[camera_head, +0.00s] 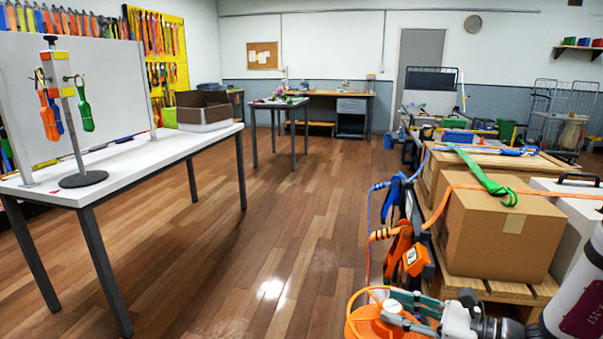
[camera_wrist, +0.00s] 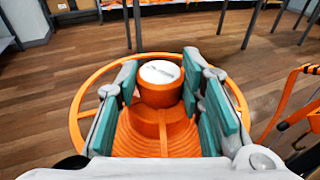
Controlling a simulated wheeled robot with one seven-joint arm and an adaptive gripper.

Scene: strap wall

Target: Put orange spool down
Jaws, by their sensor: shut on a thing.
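The orange spool (camera_head: 372,322) shows at the bottom of the head view, partly cut off by the frame edge. My gripper (camera_head: 405,303) is beside it, its fingers over the spool. In the wrist view the spool (camera_wrist: 160,125) fills the middle, with a wide round rim and a raised hub with a pale top. My gripper (camera_wrist: 163,100) is shut on the hub, with teal finger pads on both sides of it. The spool is held in the air, with wooden floor visible beyond it.
A pallet with cardboard boxes (camera_head: 500,230) and straps stands close at right. Wooden floor (camera_head: 290,220) between them is clear.

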